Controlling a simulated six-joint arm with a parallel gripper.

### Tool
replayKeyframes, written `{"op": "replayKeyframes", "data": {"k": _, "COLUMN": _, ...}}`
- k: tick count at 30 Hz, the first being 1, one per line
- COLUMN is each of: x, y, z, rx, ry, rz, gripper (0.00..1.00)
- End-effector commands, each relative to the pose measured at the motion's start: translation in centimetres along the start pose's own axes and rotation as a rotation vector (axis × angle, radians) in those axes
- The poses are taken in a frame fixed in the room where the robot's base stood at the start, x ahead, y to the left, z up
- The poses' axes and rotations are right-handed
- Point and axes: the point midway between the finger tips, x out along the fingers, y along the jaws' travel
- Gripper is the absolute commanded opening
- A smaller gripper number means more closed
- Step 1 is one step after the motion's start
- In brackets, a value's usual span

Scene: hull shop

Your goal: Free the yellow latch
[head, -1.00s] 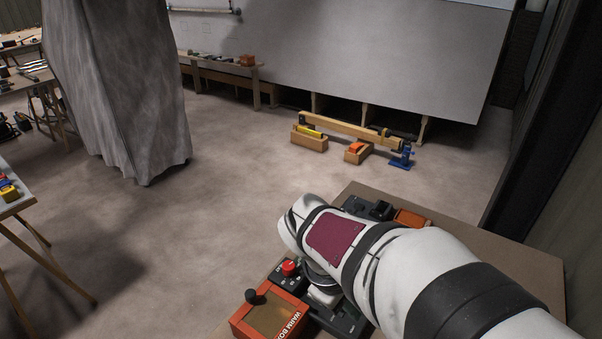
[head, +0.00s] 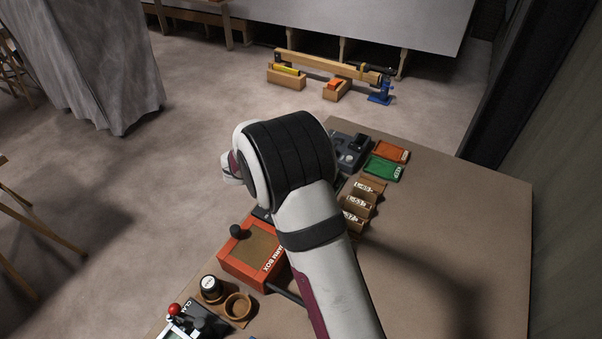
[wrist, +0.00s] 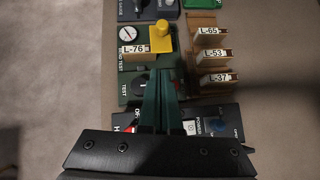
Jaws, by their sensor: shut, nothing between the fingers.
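A yellow latch (wrist: 160,37), with a round knob on a square base, shows in the wrist view on a dark green test unit (wrist: 130,90). A block labelled L-76 (wrist: 134,50) sits just left of and below it. My gripper (wrist: 163,70) points up the wrist view with its narrow green fingers together and empty. The fingertips appear just below the latch in that picture; I cannot tell whether they touch it. In the head view my arm hides the latch and the gripper.
Labelled blocks (wrist: 213,55) stand in a wooden rack right of the latch. A power unit (wrist: 205,122) lies near the gripper base. In the head view, an orange warm box (head: 250,255) stands at the bench's left edge. The bench's right side (head: 450,240) is clear.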

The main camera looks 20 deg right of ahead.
Motion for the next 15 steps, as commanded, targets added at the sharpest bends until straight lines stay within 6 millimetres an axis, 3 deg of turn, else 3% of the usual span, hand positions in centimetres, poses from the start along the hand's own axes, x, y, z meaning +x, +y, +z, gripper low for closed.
{"op": "replayKeyframes", "data": {"k": 9, "x": 7.0, "y": -0.1, "z": -0.1, "rx": 0.003, "ry": 0.002, "rz": -0.003, "gripper": 0.0}}
{"op": "replayKeyframes", "data": {"k": 15, "x": 9.1, "y": -0.1, "z": 2.1, "rx": 0.004, "ry": 0.0, "rz": -0.002, "gripper": 0.0}}
